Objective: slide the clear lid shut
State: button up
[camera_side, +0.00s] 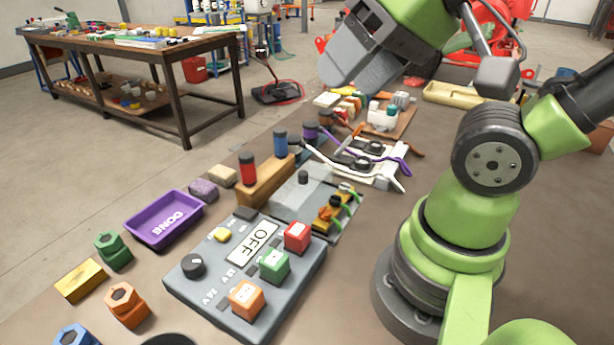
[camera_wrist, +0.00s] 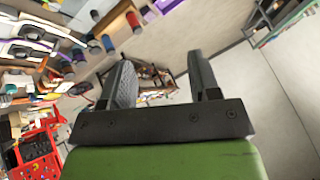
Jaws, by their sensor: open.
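A flat, see-through grey panel, which looks like the clear lid (camera_side: 293,200), lies on the bench behind the control box. A small black knob (camera_side: 303,177) stands at its far end. Orange terminals with green wires (camera_side: 335,208) sit uncovered, as far as I can tell, at its right side. My gripper (camera_wrist: 165,78) is open and empty in the wrist view, its two fingers apart. In the side view my gripper (camera_side: 352,65) is high above the far part of the bench, well away from the lid.
The control box (camera_side: 205,295) with an OFF sign and coloured buttons stands in front of the panel. A wooden block (camera_side: 265,182) with red and blue cylinders stands left of it. A purple tray (camera_side: 165,220) and loose nuts lie further left. White parts with cables (camera_side: 365,165) lie behind.

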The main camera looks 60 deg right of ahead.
jog(key=shift+w, duration=0.1)
jog(key=c, duration=0.3)
jog(key=shift+w+d+r, duration=0.1)
jog(key=shift+w+r, duration=0.05)
jog(key=shift+w, duration=0.2)
jog(key=c, duration=0.4)
jog(key=w+n+g, duration=0.1)
jog(key=w, duration=0.1)
jog(key=w+d+n+g, duration=0.1)
jog(key=w+g+h, duration=0.1)
jog(key=w, duration=0.1)
jog(key=shift+w+d+r+n, duration=0.1)
jog(key=shift+w+d+n, duration=0.2)
jog(key=shift+d+n, duration=0.1)
grip_shut()
jog(key=n+g+h, duration=0.3)
jog(key=n+g, duration=0.4)
jog(key=g, duration=0.1)
send_over(296, 181)
jog(key=w+a, duration=0.2)
jog(key=w, duration=0.3)
notch_tip(296, 181, down, 16)
jog(key=x, duration=0.9)
jog(key=shift+s+a, duration=0.2)
jog(key=shift+s, duration=0.15)
